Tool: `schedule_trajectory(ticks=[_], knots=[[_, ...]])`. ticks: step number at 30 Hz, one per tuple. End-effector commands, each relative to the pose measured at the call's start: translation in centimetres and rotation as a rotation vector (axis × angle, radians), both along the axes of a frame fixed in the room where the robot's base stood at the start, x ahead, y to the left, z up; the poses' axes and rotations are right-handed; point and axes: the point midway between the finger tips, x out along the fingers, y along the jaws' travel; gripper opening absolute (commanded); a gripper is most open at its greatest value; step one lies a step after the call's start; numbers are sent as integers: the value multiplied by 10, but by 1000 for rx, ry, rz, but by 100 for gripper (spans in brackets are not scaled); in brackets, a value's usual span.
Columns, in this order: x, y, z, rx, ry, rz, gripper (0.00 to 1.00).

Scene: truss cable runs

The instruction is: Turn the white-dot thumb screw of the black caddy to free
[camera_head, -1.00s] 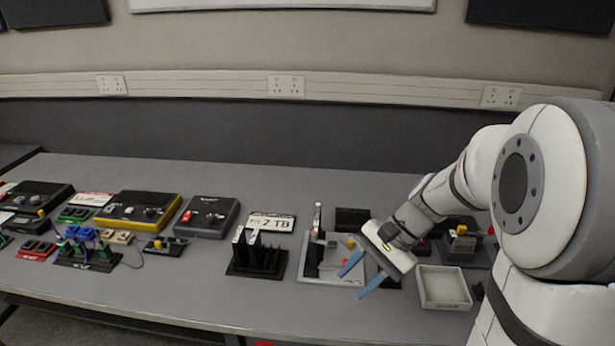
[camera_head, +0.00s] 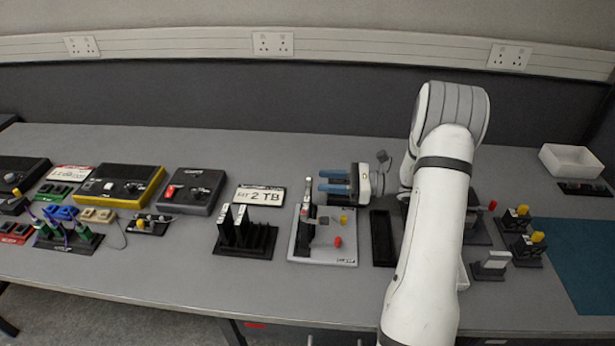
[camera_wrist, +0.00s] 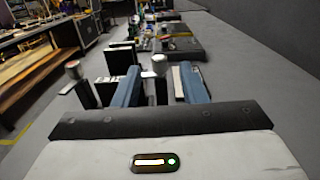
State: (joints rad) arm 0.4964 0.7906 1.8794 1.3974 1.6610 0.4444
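My gripper (camera_head: 322,181) points left above the back of a light grey plate (camera_head: 345,255). Its two blue fingers are apart with nothing clearly held between them. On the plate stand a thin upright post (camera_head: 307,193), a yellow knob (camera_head: 344,219) and a red knob (camera_head: 338,242). Left of it, a black rack (camera_head: 262,240) holds upright black pieces with pale faces. In the wrist view, a pale round knob (camera_wrist: 160,60) shows between the fingertips, and a grey round knob (camera_wrist: 73,68) stands further left. I cannot make out a white dot or tell which piece is the black caddy.
A "2 TB" card (camera_head: 260,196) lies behind the rack. Grey (camera_head: 193,191) and yellow-black (camera_head: 130,185) boxes stand to the left. A black tray (camera_head: 382,238) lies right of the plate. My arm hides part of the bench beyond it. The bench front by the rack is clear.

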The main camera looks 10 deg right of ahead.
Motion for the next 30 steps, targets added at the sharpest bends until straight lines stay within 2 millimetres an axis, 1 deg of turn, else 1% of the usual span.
schedule_trajectory(ticks=[1, 3, 9, 13, 20, 21, 23, 30], knots=[[2, 9, 2, 0, 0, 4, 38], [6, 20, 2, 0, -1, 3, 38], [13, 44, 1, -1, -1, 1, 38], [16, 51, 1, -1, -1, 0, 38], [16, 52, 0, -2, 0, -2, 38], [16, 52, 0, -2, 0, -2, 38], [16, 52, 0, -2, -1, -2, 33], [16, 51, 0, -2, -1, -2, 13]])
